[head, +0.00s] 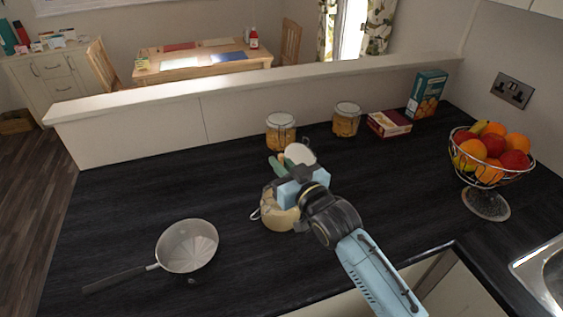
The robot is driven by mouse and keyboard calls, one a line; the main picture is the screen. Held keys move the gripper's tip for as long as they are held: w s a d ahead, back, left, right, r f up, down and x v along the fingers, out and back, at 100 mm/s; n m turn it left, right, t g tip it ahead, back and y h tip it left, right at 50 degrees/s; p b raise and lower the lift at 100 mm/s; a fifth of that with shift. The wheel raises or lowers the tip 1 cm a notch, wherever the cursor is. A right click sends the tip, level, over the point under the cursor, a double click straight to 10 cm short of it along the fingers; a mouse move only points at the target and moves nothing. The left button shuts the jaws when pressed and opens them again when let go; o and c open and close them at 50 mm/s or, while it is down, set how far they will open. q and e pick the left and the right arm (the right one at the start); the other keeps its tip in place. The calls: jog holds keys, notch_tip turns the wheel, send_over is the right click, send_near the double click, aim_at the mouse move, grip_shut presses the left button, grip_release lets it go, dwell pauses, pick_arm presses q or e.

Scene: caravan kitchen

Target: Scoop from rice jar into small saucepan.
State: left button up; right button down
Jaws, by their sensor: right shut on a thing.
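The small saucepan (205,232) stands on the dark worktop at front left, its handle pointing left. It looks empty. The rice jar (276,219), with pale contents and a wire clip at its left side, stands right of the pan. A pale round piece (299,153) shows just behind the jar, perhaps its open lid. My right gripper (286,182) is over the jar's top and hides its mouth. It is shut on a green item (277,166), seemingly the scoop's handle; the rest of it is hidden. My left gripper is not in view.
Two lidded jars (281,132) (346,120), a small red box (389,123) and a teal carton (427,94) stand along the back ledge. A wire fruit bowl (488,175) and a sink (545,270) are at right. The worktop between pan and jar is clear.

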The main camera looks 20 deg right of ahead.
aim_at(282, 155)
jog(key=shift+f+b, duration=0.75)
jog(key=shift+f, duration=0.75)
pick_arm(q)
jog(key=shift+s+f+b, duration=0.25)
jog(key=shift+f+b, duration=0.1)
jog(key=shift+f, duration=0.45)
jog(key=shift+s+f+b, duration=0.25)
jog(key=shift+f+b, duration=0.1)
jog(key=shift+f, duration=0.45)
pick_arm(e)
jog(key=shift+f, duration=1.2)
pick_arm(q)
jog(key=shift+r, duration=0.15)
pick_arm(e)
jog(key=shift+r, duration=0.15)
notch_tip(282, 155, up, 10)
jog(key=p, duration=1)
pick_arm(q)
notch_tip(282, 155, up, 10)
pick_arm(e)
jog(key=shift+f, duration=0.2)
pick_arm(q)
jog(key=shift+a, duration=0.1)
pick_arm(e)
jog(key=shift+f, duration=0.1)
